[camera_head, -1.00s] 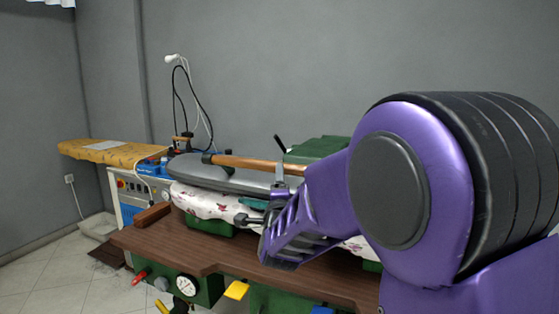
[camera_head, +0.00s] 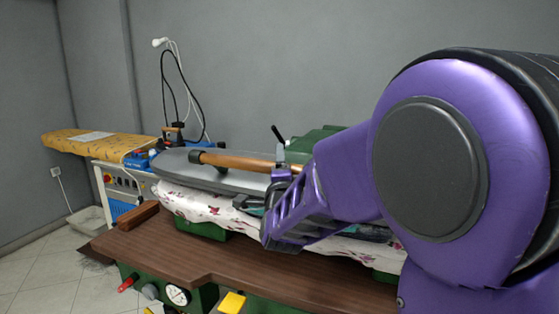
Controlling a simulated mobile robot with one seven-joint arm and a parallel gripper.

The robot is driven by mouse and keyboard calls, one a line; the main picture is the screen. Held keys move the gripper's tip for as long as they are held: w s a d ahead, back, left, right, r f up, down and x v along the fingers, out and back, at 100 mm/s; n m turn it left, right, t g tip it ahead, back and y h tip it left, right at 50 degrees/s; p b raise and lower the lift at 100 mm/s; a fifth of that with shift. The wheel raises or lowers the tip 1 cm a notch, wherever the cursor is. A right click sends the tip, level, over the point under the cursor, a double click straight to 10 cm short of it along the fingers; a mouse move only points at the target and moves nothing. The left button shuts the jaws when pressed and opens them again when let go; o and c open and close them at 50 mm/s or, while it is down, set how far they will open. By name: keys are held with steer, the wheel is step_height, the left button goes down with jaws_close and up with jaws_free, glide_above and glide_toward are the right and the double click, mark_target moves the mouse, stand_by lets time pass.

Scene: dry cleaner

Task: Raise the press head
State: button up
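The press head (camera_head: 180,172) is a long grey plate lying low over the padded lower buck (camera_head: 196,204), which has a white cover with a floral print. A wooden handle bar (camera_head: 238,162) with a dark end runs along the top of the press head. My gripper (camera_head: 272,185) is at the front edge of the press, near the right part of the wooden handle. My purple arm covers the right side of the press. The fingertips are small and partly hidden, so I cannot tell whether they touch or hold the handle.
A brown work table (camera_head: 180,255) stands in front, with a pressure gauge (camera_head: 177,295) and a yellow pedal or box (camera_head: 231,303) below its edge. A yellow ironing board (camera_head: 85,144) is at the left by the wall. Floor is free at the lower left.

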steer(key=shift+c, duration=0.2)
jaws_close()
steer(key=shift+r, duration=0.1)
stand_by(1.3)
